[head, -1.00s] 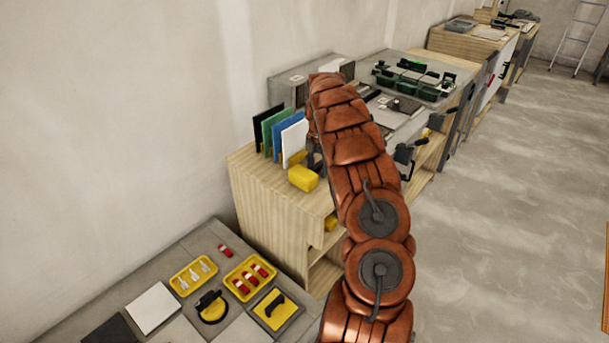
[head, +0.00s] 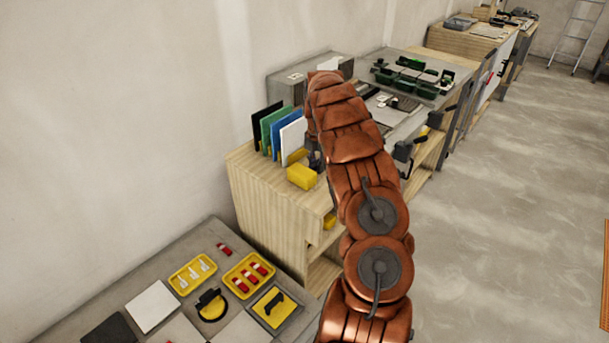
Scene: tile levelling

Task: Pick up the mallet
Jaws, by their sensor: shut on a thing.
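My gripper (head: 315,157) shows only as a small dark part beside my arm, above the wooden cabinet top. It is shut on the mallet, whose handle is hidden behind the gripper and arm. A yellow block (head: 302,176), which looks like the mallet's head, shows just left of and below the gripper, at the cabinet's top. I cannot tell whether it touches the cabinet top.
Black, green, blue and white panels (head: 291,139) stand upright just behind the yellow block on the wooden cabinet (head: 262,199). A lower grey bench (head: 172,262) holds yellow trays, a white tile and tools. Open floor (head: 500,200) lies to the right.

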